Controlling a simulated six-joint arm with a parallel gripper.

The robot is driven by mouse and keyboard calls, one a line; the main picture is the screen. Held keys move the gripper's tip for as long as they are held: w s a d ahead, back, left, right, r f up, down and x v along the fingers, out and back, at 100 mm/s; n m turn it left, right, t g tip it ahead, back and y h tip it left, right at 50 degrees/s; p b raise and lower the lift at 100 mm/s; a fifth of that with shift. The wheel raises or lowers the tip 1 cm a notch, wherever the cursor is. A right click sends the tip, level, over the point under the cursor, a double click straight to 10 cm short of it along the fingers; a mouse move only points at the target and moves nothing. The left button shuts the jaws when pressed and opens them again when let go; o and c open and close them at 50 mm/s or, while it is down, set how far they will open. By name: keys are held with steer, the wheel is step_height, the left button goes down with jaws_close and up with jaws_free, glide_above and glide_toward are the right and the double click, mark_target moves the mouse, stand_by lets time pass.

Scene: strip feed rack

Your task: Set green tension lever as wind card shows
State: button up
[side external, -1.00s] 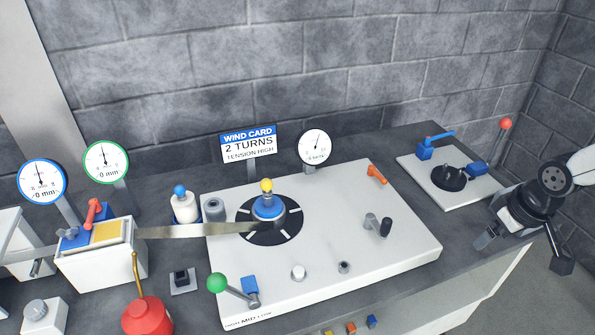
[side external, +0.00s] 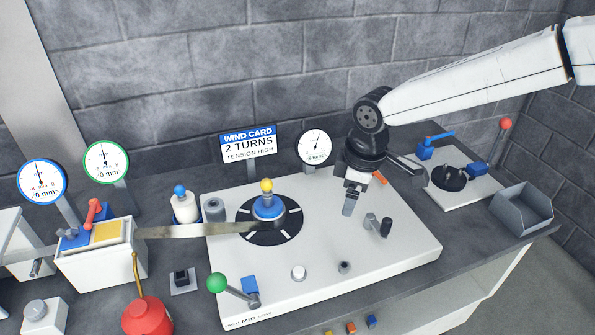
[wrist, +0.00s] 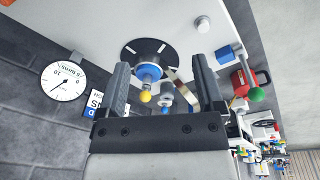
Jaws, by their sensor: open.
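The green tension lever's round knob (side external: 217,282) is at the front left of the white winder plate (side external: 310,292). Its arm runs to a pivot beside a blue block (side external: 250,285). HIGH, MID and LOW are printed on the plate's front edge; I cannot tell which mark the lever is at. The wind card (side external: 249,144) reads 2 TURNS, TENSION HIGH. My gripper (side external: 380,190) is open and empty above the plate's right back part, well away from the lever. In the wrist view, the green knob (wrist: 257,94) lies right of my open gripper (wrist: 162,68).
A hub with a yellow knob (side external: 267,186) stands on a black disc. A red oil can (side external: 147,316) stands left of the green lever. A grey bin (side external: 522,209) is at far right.

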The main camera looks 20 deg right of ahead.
steer(key=a+n, duration=0.5)
steer(key=a, duration=1)
steer(key=n, duration=0.5)
glide_above(215, 277)
steer(key=shift+s+g, duration=0.3)
steer(key=shift+g, duration=0.1)
steer(key=shift+w+f, duration=0.15)
steer(key=shift+f, duration=1.8)
steer(key=shift+w+f, duration=0.15)
steer(key=shift+f, duration=1.75)
jaws_close()
